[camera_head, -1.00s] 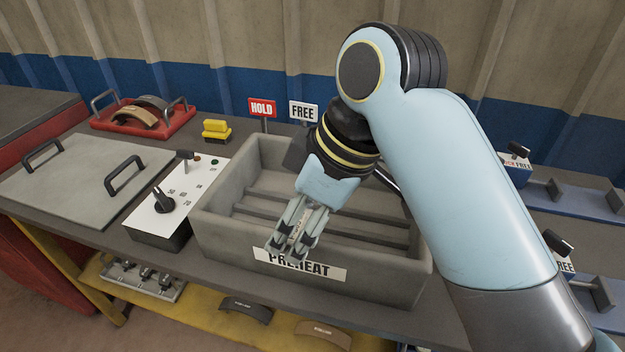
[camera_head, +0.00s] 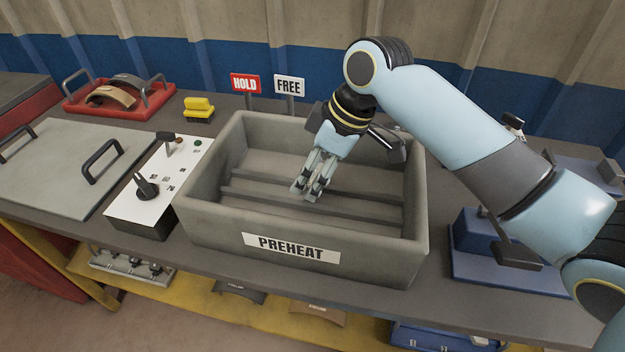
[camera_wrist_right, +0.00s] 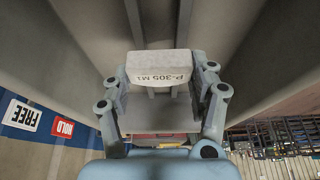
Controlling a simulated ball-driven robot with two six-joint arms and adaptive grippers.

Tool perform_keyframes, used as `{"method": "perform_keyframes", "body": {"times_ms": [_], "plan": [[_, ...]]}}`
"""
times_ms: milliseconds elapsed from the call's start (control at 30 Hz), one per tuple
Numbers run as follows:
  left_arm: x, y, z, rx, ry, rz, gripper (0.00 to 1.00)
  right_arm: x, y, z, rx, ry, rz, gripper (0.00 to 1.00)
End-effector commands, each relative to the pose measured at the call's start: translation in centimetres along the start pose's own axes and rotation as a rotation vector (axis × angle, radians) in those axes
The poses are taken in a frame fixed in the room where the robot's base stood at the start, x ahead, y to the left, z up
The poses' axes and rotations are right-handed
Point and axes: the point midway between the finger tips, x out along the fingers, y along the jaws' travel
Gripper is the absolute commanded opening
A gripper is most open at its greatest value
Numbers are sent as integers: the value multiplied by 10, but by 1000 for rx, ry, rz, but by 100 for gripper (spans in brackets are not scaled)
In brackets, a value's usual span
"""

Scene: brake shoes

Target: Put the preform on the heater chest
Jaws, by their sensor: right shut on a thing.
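The heater chest is a grey open box (camera_head: 215,228) with a PREHEAT label on its front wall and ridges across its floor. My right gripper (camera_head: 308,194) points down over the inside of the chest, near its middle. In the right wrist view it is shut on the preform (camera_wrist_right: 158,66), a pale grey block marked P-305 M1, with a finger on each side. The preform lies above the chest's ridged floor; I cannot tell whether it touches. In the head view the fingers largely hide it. My left gripper is not in view.
A control box (camera_head: 160,190) with levers and a flat lidded plate (camera_head: 60,165) stand left of the chest. HOLD (camera_head: 245,84) and FREE (camera_head: 289,86) signs stand behind it. A red tray (camera_head: 120,100) holds curved shoes. Blue fixtures (camera_head: 490,262) stand at right.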

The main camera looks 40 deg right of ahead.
Motion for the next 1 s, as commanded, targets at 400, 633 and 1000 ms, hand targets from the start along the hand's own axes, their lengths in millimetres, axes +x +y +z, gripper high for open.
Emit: {"method": "perform_keyframes", "body": {"times_ms": [400, 633, 1000], "plan": [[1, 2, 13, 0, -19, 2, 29, 24, -1, 10, 0, 0, 0, 22], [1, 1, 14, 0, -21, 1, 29, 26, -1, 11, 0, -1, 0, 71], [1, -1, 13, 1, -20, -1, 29, 25, -1, 10, 0, -1, 0, 82]]}}
